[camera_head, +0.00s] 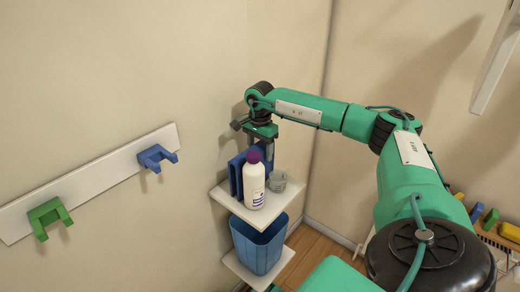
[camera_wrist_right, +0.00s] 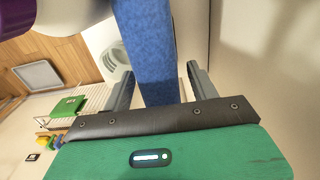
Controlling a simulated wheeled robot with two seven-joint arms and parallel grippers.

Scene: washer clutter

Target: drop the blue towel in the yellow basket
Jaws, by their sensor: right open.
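The blue towel (camera_head: 236,174) stands folded upright on the upper white shelf, partly behind a white bottle. My right gripper (camera_head: 261,148) is over the towel from above, fingers pointing down. In the right wrist view the towel (camera_wrist_right: 148,50) runs between the two open fingers of the gripper (camera_wrist_right: 160,74), with a gap visible at the right finger. I cannot tell whether the left finger touches it. No yellow basket can be made out. My left gripper is not in view.
A blue bin (camera_head: 259,245) sits on the lower shelf. Wall hooks, green (camera_head: 48,216) and blue (camera_head: 156,157), are at left.

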